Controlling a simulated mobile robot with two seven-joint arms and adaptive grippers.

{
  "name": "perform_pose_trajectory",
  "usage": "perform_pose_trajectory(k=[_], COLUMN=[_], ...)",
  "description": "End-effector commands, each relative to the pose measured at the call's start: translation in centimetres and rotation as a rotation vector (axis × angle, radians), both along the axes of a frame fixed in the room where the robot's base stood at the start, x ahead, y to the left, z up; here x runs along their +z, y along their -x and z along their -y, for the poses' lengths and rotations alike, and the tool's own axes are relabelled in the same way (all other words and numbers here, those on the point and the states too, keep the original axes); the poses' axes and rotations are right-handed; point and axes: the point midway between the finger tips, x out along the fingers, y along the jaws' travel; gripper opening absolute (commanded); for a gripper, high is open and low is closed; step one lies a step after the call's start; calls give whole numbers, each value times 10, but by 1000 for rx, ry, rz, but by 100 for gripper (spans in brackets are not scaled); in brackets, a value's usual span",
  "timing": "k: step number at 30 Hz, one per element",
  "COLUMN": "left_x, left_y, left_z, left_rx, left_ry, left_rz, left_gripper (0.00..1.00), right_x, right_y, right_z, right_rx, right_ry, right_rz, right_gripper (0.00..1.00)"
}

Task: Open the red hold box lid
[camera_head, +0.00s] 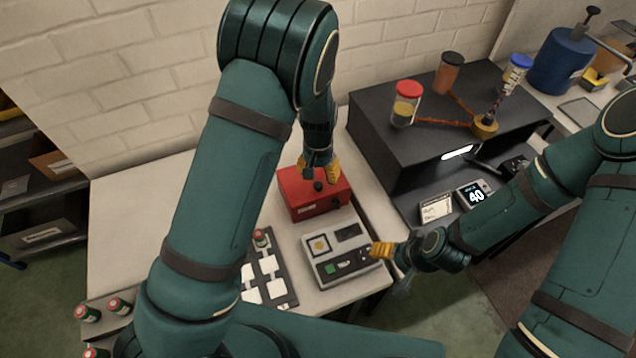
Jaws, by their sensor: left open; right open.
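The red hold box (311,205) sits on the white table near the middle of the view, and its lid looks closed. My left gripper (322,180) has yellow fingers and is directly over the box top, by a dark round knob on the lid. It is open; whether a finger touches the knob or lid I cannot tell. My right gripper (380,250), also yellow-fingered, is open and empty beside the right edge of the grey control device, away from the red box.
A grey device (342,256) with a green button stands just in front of the box. A dark tray (276,300) with white squares lies left of it. A black cabinet (380,150) carrying jars stands right. The table's left part (125,215) is clear.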

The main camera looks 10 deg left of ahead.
Motion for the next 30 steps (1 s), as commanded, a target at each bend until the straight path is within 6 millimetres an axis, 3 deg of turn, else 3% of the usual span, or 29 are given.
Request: perform_pose_trajectory(k=[3, 9, 23, 27, 28, 30], left_x=[-23, -48, -57, -57, -57, -57], left_y=[0, 0, 0, 0, 0, 0], left_z=[-1, 0, 0, 0, 0, 0], left_rx=[0, 0, -1, -1, -1, -1], left_ry=[-1, 0, 0, 0, 0, 0], left_rz=[-2, -1, 1, 1, 1, 1], left_gripper=[59, 59, 57, 8, 0, 0], right_x=[-1, -2, -2, -2, -2, -2], right_y=[0, 0, 0, 0, 0, 0], right_z=[0, 0, 0, 0, 0, 0], right_rx=[0, 0, 0, 0, 0, 0], right_ry=[0, 0, 0, 0, 0, 0], right_rz=[0, 0, 0, 0, 0, 0], right_gripper=[73, 73, 73, 73, 73, 73])
